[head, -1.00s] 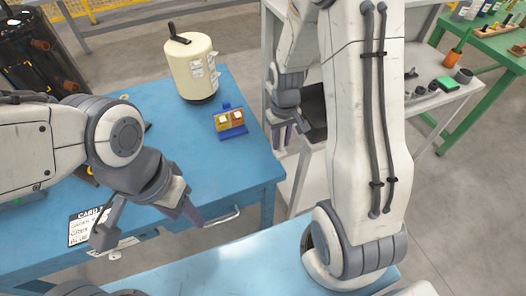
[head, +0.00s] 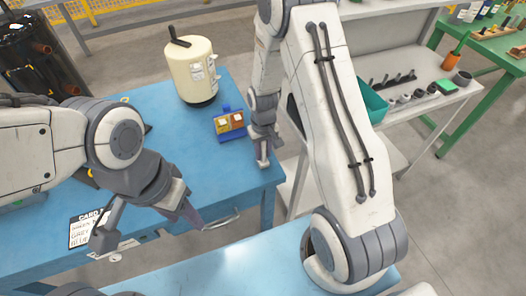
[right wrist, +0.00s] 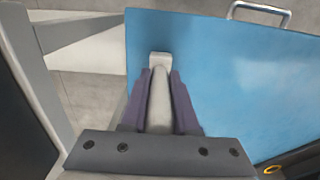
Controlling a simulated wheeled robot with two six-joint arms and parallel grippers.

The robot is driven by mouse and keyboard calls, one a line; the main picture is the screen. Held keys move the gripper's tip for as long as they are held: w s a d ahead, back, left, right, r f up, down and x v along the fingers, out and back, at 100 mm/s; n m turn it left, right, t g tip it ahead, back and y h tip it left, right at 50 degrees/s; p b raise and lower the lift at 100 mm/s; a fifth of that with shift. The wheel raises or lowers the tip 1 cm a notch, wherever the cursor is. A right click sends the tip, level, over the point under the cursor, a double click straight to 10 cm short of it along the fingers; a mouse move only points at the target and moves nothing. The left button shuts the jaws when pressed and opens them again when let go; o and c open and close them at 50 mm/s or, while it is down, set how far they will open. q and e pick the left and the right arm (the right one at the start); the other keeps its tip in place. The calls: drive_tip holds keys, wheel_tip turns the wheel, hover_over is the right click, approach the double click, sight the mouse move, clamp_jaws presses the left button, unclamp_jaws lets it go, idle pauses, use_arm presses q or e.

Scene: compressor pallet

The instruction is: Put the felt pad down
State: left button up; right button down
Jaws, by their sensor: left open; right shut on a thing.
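My right gripper (right wrist: 160,100) is shut on a pale grey, narrow piece with a squarish end, which I take to be the felt pad (right wrist: 159,60). In the right wrist view its squarish end sticks out past the purple-grey fingertips, with the blue table top (right wrist: 225,75) below. In the head view my right gripper (head: 263,150) is over the right edge of the blue table (head: 185,130); whether the pad touches the table I cannot tell. My left gripper (head: 147,226) is open and empty near the table's front edge.
A blue holder with orange and red blocks (head: 229,122) stands just left of my right gripper. Behind it is a cream canister (head: 192,70). A card (head: 88,228) lies at the front left. A teal bin (head: 372,101) and dark parts are on the shelf at right.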

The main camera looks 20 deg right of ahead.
drive_tip(key=shift+f, duration=0.2)
drive_tip(key=c, duration=0.7)
unclamp_jaws()
drive_tip(key=shift+r, duration=0.1)
